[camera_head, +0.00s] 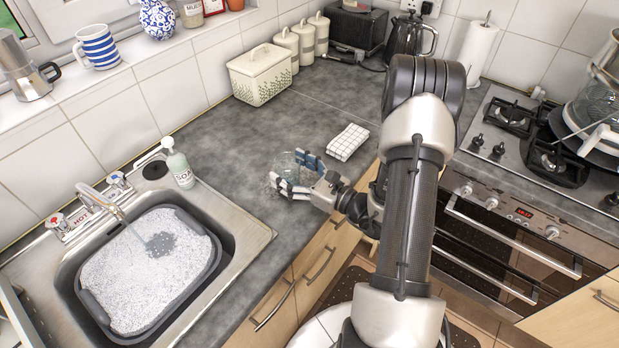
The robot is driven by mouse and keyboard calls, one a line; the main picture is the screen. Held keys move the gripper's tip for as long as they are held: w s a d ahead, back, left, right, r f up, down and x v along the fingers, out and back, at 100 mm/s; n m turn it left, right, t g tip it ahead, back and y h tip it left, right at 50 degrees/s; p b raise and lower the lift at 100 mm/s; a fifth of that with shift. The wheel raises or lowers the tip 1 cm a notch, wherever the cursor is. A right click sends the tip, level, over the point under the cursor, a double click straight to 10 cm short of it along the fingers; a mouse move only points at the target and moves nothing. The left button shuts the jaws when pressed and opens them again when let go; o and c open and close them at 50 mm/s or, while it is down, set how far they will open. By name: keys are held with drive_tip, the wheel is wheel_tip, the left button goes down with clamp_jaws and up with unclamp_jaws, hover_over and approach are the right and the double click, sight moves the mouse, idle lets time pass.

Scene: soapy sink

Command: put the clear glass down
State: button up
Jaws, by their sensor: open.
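A clear glass (287,164) stands on the grey worktop between the sink and the folded checked cloth. It is hard to make out against the counter, and part of it is hidden by the fingers. My gripper (291,174) reaches in from the right, low over the worktop. Its fingers are open, one on the far side and one on the near side of the glass. I cannot tell whether either finger touches it.
A sink with a foam-filled basin (110,290) and running tap (98,197) lies left. A soap bottle (179,167) stands on its rim. A folded checked cloth (348,142) lies right of the glass. A bread bin (260,75) stands behind. Worktop left of the glass is clear.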

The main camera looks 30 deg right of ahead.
drive_tip(key=p+v, duration=0.1)
drive_tip(key=v, duration=0.9)
drive_tip(key=shift+s+d+r, duration=0.1)
drive_tip(key=shift+s+d, duration=0.1)
drive_tip(key=shift+s, duration=0.15)
drive_tip(key=s+a+r+n+g+y, duration=0.3)
drive_tip(key=s+a+r+n+g, duration=0.15)
drive_tip(key=a+n+g, duration=0.4)
drive_tip(key=s+a+r+n+g+y, duration=0.3)
drive_tip(key=a+r+n+g, duration=0.3)
drive_tip(key=a+n, duration=0.5)
drive_tip(key=s+a+r+n+g+h, duration=0.1)
drive_tip(key=s+a+n+g+h, duration=0.2)
drive_tip(key=s+n+h, duration=0.25)
drive_tip(key=s+d+r+n+t+h, duration=0.1)
drive_tip(key=d+r+n+t+h, duration=0.3)
drive_tip(key=r+n+t+h, duration=0.1)
drive_tip(key=shift+s+r+n+h, duration=0.4)
drive_tip(key=shift+r+n+h, duration=0.5)
drive_tip(key=shift+n, duration=0.1)
drive_tip(key=shift+d, duration=0.1)
drive_tip(key=shift+c, duration=0.4)
